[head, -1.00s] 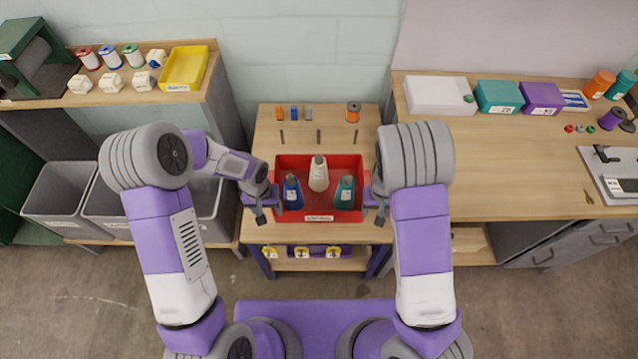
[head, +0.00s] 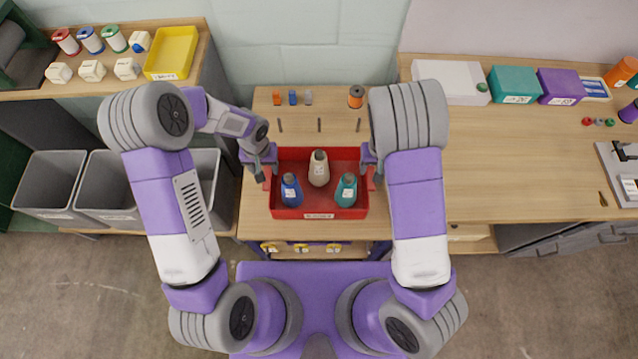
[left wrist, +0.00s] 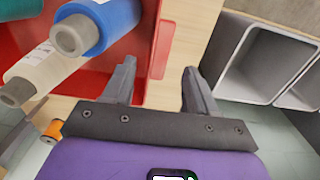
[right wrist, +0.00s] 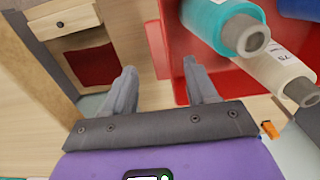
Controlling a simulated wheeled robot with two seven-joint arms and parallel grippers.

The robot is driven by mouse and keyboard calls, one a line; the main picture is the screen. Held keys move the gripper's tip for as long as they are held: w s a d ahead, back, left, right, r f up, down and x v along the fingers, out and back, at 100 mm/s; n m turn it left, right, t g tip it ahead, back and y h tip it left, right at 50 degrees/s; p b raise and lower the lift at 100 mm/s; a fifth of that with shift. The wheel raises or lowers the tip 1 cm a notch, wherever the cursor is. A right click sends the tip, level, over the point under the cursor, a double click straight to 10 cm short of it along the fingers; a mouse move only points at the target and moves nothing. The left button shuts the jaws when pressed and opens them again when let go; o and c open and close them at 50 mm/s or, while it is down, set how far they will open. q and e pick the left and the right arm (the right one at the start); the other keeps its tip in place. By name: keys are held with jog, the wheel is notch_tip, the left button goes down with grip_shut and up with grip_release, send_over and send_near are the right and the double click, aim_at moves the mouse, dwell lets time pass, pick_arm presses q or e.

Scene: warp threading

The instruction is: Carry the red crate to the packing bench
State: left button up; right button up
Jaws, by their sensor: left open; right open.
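The red crate (head: 290,211) sits on the small wooden table (head: 255,215) and holds a blue, a cream and a teal cone of thread. My left gripper (head: 264,172) is open at the crate's left side, and my right gripper (head: 374,172) is open at its right side. In the left wrist view, a red handle piece (left wrist: 163,48) of the crate lies between the open fingers (left wrist: 157,85). In the right wrist view, a red handle piece (right wrist: 156,48) likewise shows between the fingers (right wrist: 160,85). Whether either finger touches the crate is unclear.
A wooden bench (head: 500,160) on the right carries boxes and tools along its back; its near left part is clear. A shelf with spools and a yellow tray (head: 172,52) is at left, above grey bins (head: 50,185). Small pegs and an orange spool (head: 356,96) stand behind the crate.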

aim_at(267, 176)
pick_arm(q)
notch_tip(267, 176, down, 7)
jog(key=shift+r, duration=0.1)
pick_arm(e)
notch_tip(267, 176, down, 7)
jog(key=shift+r, duration=0.1)
pick_arm(q)
grip_shut()
pick_arm(e)
grip_shut()
